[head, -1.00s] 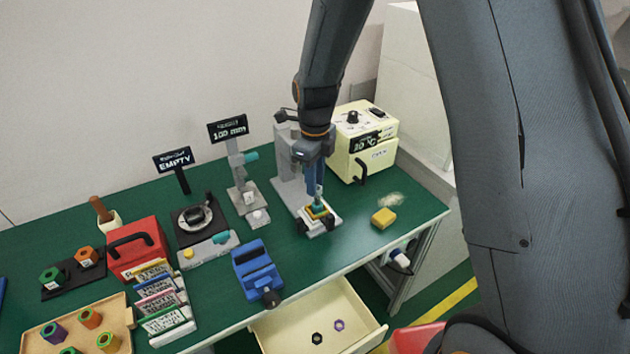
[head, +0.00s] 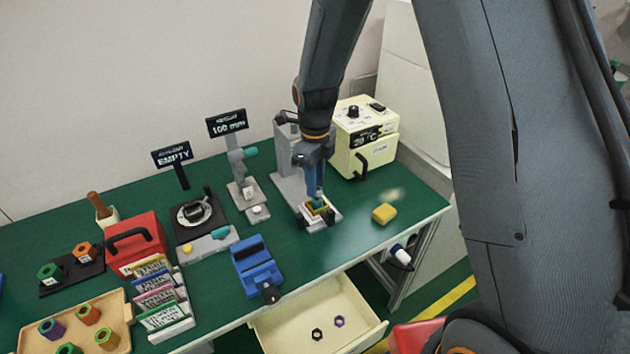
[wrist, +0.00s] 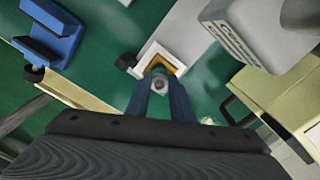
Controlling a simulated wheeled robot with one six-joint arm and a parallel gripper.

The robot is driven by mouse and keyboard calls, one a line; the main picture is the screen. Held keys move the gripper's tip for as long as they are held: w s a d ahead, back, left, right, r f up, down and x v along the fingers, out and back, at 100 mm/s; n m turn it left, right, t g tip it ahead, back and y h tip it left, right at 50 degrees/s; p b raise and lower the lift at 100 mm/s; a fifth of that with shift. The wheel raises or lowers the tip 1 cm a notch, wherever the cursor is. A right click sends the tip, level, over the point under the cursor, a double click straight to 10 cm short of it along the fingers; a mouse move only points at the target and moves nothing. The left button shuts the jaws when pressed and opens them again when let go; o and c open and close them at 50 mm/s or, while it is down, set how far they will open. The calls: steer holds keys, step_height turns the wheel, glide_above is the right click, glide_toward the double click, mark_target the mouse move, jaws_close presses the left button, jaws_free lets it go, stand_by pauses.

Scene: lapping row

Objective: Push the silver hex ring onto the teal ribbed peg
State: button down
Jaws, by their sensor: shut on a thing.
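My gripper (head: 315,192) points straight down over a small white fixture (head: 330,222) with a yellow square inside, on the grey stand near the back right of the table. In the wrist view the two blue fingers (wrist: 160,92) are shut on a small silver ring (wrist: 160,84), right over the fixture's yellow square (wrist: 176,66). The teal peg (head: 318,203) shows at the fingertips in the head view, mostly covered by them. I cannot tell how far the ring is around the peg.
A cream oven-like box (head: 366,140) stands close behind on the right. A yellow block (head: 384,213) lies right of the fixture, a blue vise (head: 257,268) to its left. Below the table edge, an open drawer (head: 290,330) holds two small rings.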

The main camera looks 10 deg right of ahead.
steer(key=shift+f+b, duration=0.4)
steer(key=shift+f, duration=0.65)
steer(key=c, duration=1.5)
jaws_free()
steer(key=shift+o, duration=0.2)
steer(key=shift+r, duration=0.15)
steer(key=shift+r+b, duration=0.8)
steer(key=shift+r, duration=2.95)
steer(key=s+d+r+n, duration=0.1)
steer(key=s+d+n, duration=0.4)
steer(key=s+n, duration=0.4)
steer(key=s+d+r+n+t, duration=0.1)
steer(key=s+d+n, duration=0.5)
steer(key=n, duration=1)
steer(key=s, duration=0.3)
steer(key=shift+d+r, duration=0.15)
